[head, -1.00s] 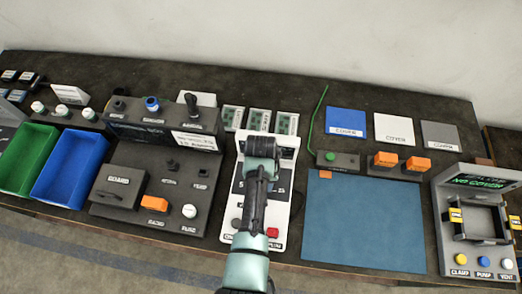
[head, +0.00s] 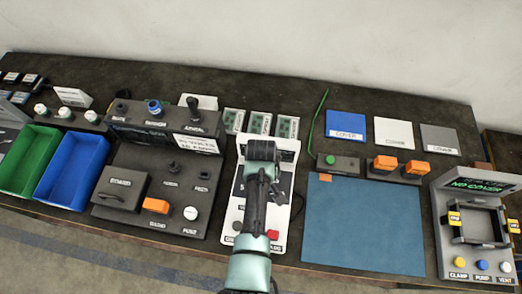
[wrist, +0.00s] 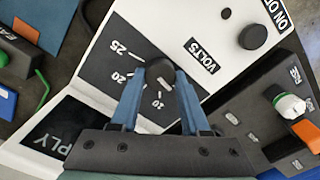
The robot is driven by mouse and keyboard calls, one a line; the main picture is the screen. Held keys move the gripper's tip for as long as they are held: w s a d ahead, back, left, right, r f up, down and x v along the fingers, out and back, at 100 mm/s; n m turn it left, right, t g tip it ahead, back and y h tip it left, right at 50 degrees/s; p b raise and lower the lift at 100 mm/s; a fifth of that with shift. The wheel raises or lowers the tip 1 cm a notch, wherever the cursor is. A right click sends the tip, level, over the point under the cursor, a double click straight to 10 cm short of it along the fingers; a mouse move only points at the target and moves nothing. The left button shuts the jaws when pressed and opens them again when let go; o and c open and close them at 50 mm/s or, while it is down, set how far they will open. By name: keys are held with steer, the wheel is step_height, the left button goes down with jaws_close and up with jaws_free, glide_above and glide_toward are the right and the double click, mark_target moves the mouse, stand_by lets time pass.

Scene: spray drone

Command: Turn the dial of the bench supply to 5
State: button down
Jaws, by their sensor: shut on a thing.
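The bench supply (head: 287,185) is the white unit at the middle of the bench in the head view, largely covered by my arm. In the wrist view its white panel (wrist: 215,25) carries a VOLTS label and a dark scale with numbers, 25 among them. The black round dial (wrist: 160,72) sits on that scale. My gripper (wrist: 160,88) is shut on the dial, one blue finger on each side. A pale mark shows on the dial's side, but I cannot tell which number it points to. In the head view my gripper (head: 262,150) hides the dial.
A dark round knob (wrist: 253,36) stands near the ON/OFF label. A control box (head: 165,115) stands close on the left, above a dark board with several parts. A blue mat (head: 362,220) lies to the right.

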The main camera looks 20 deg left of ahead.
steer(key=shift+w+r, duration=0.1)
steer(key=shift+c, duration=1.9)
jaws_free()
step_height(320, 180, up, 13)
steer(key=b, duration=0.1)
